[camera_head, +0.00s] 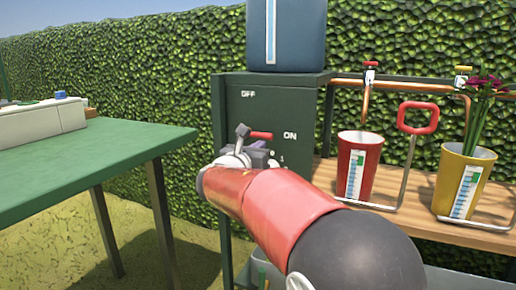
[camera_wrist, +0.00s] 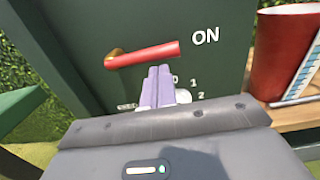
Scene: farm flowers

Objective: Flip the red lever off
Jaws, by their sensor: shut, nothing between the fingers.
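The red lever (camera_head: 262,135) is on the front of a dark green box (camera_head: 232,113) marked OFF at the upper left and ON at the right. In the wrist view, the lever (camera_wrist: 152,52) runs from a brass pivot at left to a red grip pointing right toward ON. My gripper (camera_head: 242,131) is at the lever's left part in the head view. In the wrist view, its pale purple fingers (camera_wrist: 157,72) are together and empty, tips just below the red grip. I cannot tell if they touch it.
A blue tank (camera_head: 287,35) sits on the box. To the right, a red cup (camera_head: 358,165) and a yellow pot (camera_head: 465,178) with purple flowers stand on a wooden shelf under copper pipes. A green table (camera_head: 90,155) is at left. Grass shows between table and box.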

